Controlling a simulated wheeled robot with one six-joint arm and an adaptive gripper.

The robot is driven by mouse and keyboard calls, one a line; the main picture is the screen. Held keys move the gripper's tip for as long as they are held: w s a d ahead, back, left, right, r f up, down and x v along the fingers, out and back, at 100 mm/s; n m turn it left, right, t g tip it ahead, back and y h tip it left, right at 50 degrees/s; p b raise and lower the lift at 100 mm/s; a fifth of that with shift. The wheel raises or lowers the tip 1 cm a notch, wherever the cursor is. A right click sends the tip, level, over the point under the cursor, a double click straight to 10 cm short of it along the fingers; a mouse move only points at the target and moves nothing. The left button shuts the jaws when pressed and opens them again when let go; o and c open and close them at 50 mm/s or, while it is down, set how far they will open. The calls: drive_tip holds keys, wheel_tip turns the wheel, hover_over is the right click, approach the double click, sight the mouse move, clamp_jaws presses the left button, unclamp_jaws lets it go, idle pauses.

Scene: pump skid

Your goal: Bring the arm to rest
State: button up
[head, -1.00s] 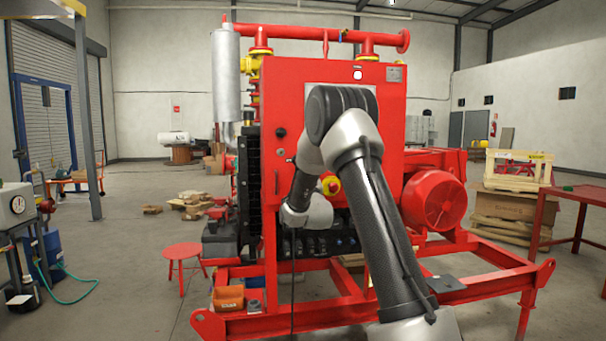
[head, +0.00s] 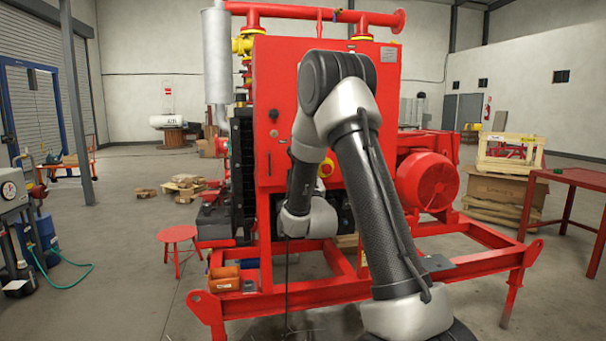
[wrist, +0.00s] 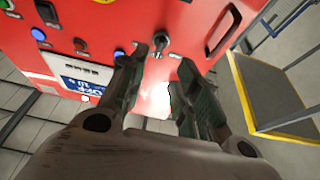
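My arm (head: 375,190) is bent in front of the red control cabinet (head: 275,100) of the pump skid. Its elbow is high before the cabinet and its wrist (head: 310,217) hangs low in front of the skid. The fingers are hidden in the head view. In the wrist view my gripper (wrist: 160,78) has its two dark fingers apart, with a gap between them and nothing held. Beyond the fingers is the red panel, with a black switch (wrist: 161,40), a blue button (wrist: 119,52) and a black handle (wrist: 222,32). I cannot tell whether the fingers touch it.
The red skid frame (head: 490,277) spreads low around the cabinet. A yellow-edged platform (wrist: 288,133) shows in the wrist view.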

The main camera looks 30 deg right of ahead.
drive_tip(key=shift+s+a+f, duration=0.15)
drive_tip(key=shift+s+f, duration=0.1)
drive_tip(key=shift+s, duration=0.3)
wheel_tip(320, 180, down, 15)
drive_tip(key=a+g+y, duration=0.1)
drive_tip(key=g+y, duration=0.2)
drive_tip(key=g, duration=0.4)
drive_tip(key=s+a+f+n+g+y, duration=0.1)
drive_tip(key=s+a+f+g+y, duration=0.15)
drive_tip(key=s+f+g, duration=0.2)
drive_tip(key=s+a+r+g, duration=0.2)
drive_tip(key=s+r, duration=0.3)
drive_tip(key=s, duration=0.7)
drive_tip(key=s+a+r+n+g, duration=0.1)
drive_tip(key=s+r, duration=0.4)
drive_tip(key=s, duration=0.7)
drive_tip(key=s+a+r+n+g, duration=0.1)
drive_tip(key=s+r, duration=0.4)
drive_tip(key=s, duration=0.7)
drive_tip(key=shift+s+a+r+g+y, duration=0.3)
drive_tip(key=shift+a+g, duration=0.55)
drive_tip(key=shift+a, duration=0.5)
